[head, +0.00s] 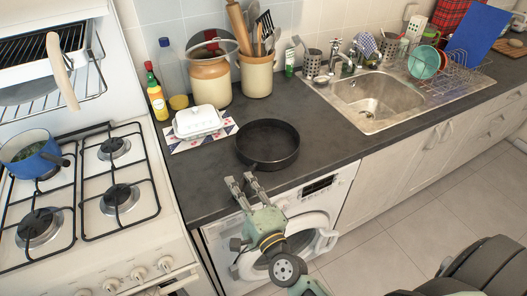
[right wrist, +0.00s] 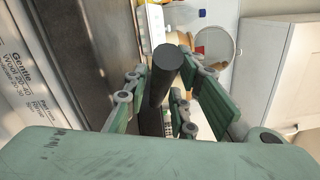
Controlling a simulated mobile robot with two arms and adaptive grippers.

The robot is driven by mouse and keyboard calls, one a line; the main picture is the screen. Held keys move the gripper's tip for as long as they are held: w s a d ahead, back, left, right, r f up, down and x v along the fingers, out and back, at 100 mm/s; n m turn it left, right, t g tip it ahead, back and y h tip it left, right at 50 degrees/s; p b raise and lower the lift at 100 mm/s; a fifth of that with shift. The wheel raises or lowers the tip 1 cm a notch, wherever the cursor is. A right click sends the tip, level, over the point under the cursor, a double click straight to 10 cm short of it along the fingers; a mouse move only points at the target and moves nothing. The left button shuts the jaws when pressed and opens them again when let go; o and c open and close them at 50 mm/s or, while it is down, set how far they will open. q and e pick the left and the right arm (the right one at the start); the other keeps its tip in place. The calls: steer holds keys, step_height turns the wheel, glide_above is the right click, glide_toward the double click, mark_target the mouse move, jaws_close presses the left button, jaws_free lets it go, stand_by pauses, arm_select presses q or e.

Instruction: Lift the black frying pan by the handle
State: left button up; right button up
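The black frying pan (head: 268,146) lies flat on the dark counter near its front edge, above the washer. Its handle is mostly hidden in the head view. In the right wrist view the round black handle (right wrist: 163,72) points toward the camera, with its end between my fingers. My right gripper (head: 245,184) is at the counter's front edge, just in front of the pan. In the wrist view the right gripper (right wrist: 167,97) has its fingers apart, on either side of the handle; firm contact is not visible. My left gripper is not in view.
A white butter dish (head: 197,121) on a patterned mat stands left of the pan. Utensil pots (head: 257,75) stand behind it, and a sink (head: 375,99) is to the right. The stove (head: 90,190) is at left. The washer (head: 290,235) door is below the arm.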

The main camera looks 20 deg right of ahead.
jaws_close()
steer(key=shift+r, duration=0.15)
stand_by(0.4)
